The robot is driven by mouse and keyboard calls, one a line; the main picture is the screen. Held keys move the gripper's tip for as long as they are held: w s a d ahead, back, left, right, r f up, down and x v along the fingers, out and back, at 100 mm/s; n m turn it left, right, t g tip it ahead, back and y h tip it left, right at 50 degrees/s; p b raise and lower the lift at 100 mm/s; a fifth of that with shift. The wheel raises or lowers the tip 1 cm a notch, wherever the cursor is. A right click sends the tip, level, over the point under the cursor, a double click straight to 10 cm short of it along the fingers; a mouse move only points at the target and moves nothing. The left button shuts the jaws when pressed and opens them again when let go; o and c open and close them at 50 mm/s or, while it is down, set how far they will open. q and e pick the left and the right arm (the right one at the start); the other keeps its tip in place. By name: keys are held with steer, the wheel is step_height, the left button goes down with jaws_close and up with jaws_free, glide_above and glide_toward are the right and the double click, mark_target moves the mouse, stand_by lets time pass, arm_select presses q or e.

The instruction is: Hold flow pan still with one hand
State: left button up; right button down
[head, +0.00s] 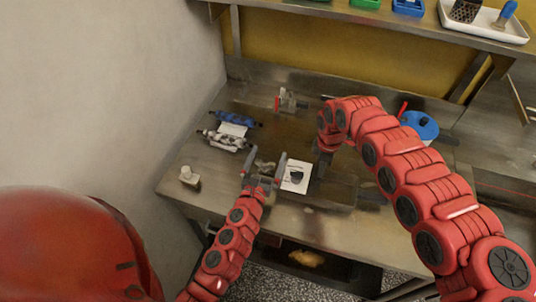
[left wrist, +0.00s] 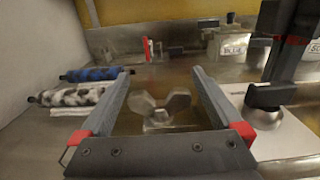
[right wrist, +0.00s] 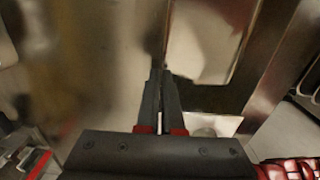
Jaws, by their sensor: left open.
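My right gripper (head: 321,166) reaches down over the right-middle of the bench. In the right wrist view its fingers (right wrist: 163,75) are close together at a thin dark edge of a shiny metal pan, which seems to be the flow pan (right wrist: 210,40). The fingers appear shut on that edge, though the contact is blurred. In the head view the pan (head: 337,190) shows as a dark, flat shape beside the gripper. My left gripper (head: 265,166) is open. A grey wing nut (left wrist: 165,107) stands between its fingers in the left wrist view, apparently untouched.
A blue roll (left wrist: 92,73) and a mottled roll (left wrist: 68,96) lie at left. A white card (head: 296,176) lies between the grippers. A blue-lidded tub (head: 420,125) stands behind my right arm. A shelf (head: 400,25) overhangs the back. The bench's front left is mostly clear.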

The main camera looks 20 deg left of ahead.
arm_select(q)
steer(key=shift+w+f, duration=0.1)
steer(key=shift+w, duration=0.3)
steer(key=shift+c, duration=0.2)
steer(key=c, duration=1.2)
steer(key=shift+m+h, duration=0.3)
steer(key=shift+h, duration=0.2)
steer(key=m+h, duration=0.2)
steer(key=h, duration=0.1)
steer(key=m+g+h, duration=0.1)
steer(key=h, duration=0.1)
steer(key=shift+d+m, duration=0.3)
steer(key=shift+d, duration=0.05)
steer(key=m+h, duration=0.1)
steer(key=g+h, duration=0.1)
steer(key=m+h, duration=0.1)
steer(key=h, duration=0.1)
steer(key=shift+s+d+r+m+g, duration=0.1)
steer(key=shift+d+r+m+g, duration=0.1)
steer(key=shift+d+m+g, duration=0.15)
steer(key=shift+s+d+f+m+g+h, duration=0.1)
steer(key=shift+s+d+m+g+h, duration=0.05)
steer(key=shift+m+g+h, duration=0.55)
steer(key=shift+s+d+r+m+g+h, duration=0.15)
steer(key=shift+m+g+h, duration=0.35)
steer(key=shift+h, duration=0.25)
steer(key=shift+s+d+f+m+g+h, duration=0.1)
steer(key=shift+d+f+m+g+h, duration=0.05)
steer(key=shift+m+g+h, duration=0.5)
